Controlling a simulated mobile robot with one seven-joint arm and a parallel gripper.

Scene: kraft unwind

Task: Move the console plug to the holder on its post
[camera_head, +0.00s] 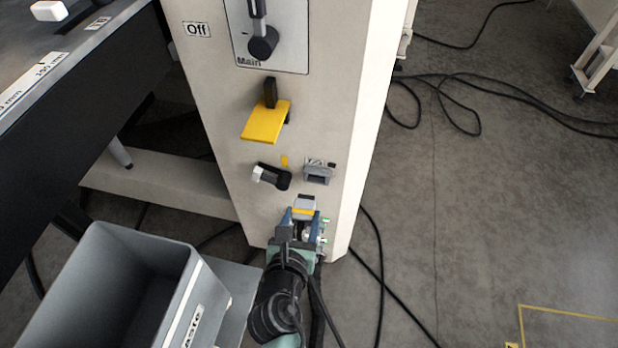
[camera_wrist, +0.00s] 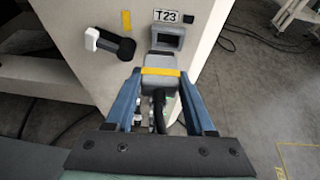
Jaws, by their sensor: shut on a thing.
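The console plug (camera_head: 304,203) is a grey block with a yellow band. It also shows in the wrist view (camera_wrist: 160,83), with a dark cable running back from it between the fingers. My gripper (camera_head: 301,215) is shut on the plug, with its blue fingers on either side of it. The holder (camera_head: 318,174) is a grey, open-fronted cup on the pale post (camera_head: 225,130), under a label that reads T23 in the wrist view. The plug is just below the holder; the head view shows a small gap between them.
A black fitting with a white end (camera_head: 270,176) sticks out left of the holder. A yellow flap (camera_head: 266,121) juts out above, under the Main switch panel (camera_head: 266,40). A grey waste bin (camera_head: 120,290) stands at lower left. Cables lie on the floor to the right.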

